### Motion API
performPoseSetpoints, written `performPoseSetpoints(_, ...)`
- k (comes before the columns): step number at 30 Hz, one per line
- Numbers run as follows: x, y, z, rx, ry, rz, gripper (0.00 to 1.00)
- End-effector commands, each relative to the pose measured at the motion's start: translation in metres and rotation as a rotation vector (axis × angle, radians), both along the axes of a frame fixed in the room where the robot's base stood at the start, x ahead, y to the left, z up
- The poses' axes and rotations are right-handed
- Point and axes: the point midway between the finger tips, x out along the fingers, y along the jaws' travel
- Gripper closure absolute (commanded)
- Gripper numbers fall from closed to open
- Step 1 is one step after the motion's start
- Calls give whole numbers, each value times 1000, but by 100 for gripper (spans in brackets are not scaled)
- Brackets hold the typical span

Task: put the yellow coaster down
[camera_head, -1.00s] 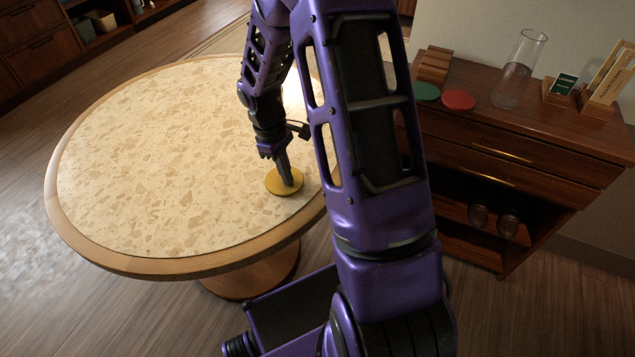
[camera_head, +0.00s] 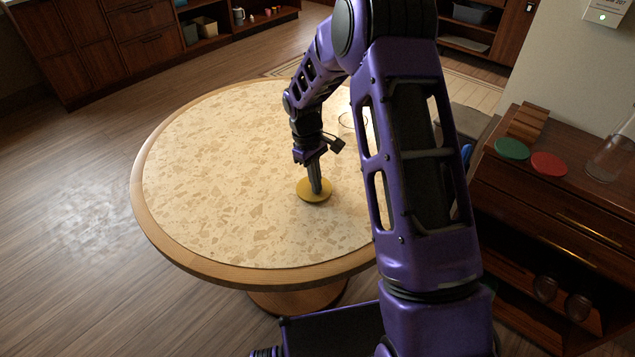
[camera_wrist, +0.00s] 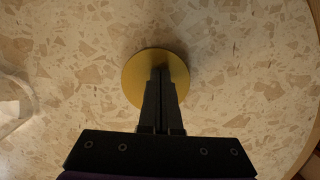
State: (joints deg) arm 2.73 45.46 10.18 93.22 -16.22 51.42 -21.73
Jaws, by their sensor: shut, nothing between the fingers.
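The yellow coaster (camera_head: 304,191) lies on the speckled top of the round table (camera_head: 220,190), right of the middle. My gripper (camera_head: 317,189) points down at it, with the fingertips over the coaster. In the wrist view the coaster (camera_wrist: 139,82) shows as a full disc behind the fingers. My gripper (camera_wrist: 160,72) is shut there, its two fingers together with nothing between them. The fingers hide a strip of the disc. I cannot tell whether the tips touch it.
A clear glass object (camera_head: 347,121) stands on the table beyond my gripper, partly hidden by my arm. To the right, a wooden cabinet (camera_head: 560,205) carries a green coaster (camera_head: 512,149), a red coaster (camera_head: 549,164) and a glass vessel (camera_head: 606,160). The table's left side is clear.

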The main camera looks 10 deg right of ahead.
Motion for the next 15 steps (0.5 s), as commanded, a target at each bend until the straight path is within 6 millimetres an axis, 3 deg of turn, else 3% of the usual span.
performPoseSetpoints(5, 0, 5, 11, 10, -3, 5, 100)
performPoseSetpoints(11, -1, 8, 9, 13, -3, 6, 100)
performPoseSetpoints(15, 13, 20, 9, 14, -4, 7, 100)
